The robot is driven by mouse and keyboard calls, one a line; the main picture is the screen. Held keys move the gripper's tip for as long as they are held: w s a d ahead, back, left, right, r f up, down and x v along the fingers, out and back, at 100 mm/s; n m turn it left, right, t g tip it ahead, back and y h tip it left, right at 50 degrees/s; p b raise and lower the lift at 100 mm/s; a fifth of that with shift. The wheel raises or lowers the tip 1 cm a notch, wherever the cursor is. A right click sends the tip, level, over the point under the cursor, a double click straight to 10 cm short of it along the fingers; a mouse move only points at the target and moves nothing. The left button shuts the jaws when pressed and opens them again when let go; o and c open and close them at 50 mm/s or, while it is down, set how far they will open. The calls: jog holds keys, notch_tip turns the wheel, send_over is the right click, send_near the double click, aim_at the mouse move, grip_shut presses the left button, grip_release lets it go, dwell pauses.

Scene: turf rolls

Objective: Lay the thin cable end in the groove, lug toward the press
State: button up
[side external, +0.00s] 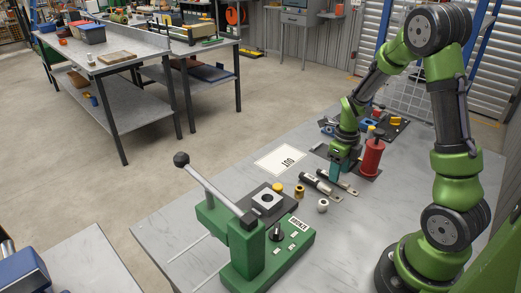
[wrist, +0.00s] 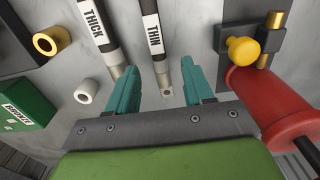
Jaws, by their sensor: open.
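The thin cable end (wrist: 154,35), black with a white THIN label and a metal lug (wrist: 167,91), lies on the table. It also shows in the side view (side external: 340,182), close to my gripper (side external: 338,173). In the wrist view my gripper (wrist: 161,76) is open, its teal fingers on either side of the lug end with gaps; contact is not visible. The thick cable end (wrist: 95,30) lies to its left, also seen in the side view (side external: 319,186). The green press (side external: 253,242) has a raised lever. I cannot make out the groove clearly.
A brass ring (wrist: 50,40) and a pale ring (wrist: 87,92) stand left of the cables. A red cylinder (wrist: 275,105) and yellow knob (wrist: 242,50) are close on the right. A white OUT card (side external: 283,161) lies behind the press.

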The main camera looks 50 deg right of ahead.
jog(key=shift+f, duration=1.35)
grip_shut()
jog(key=shift+r, duration=0.1)
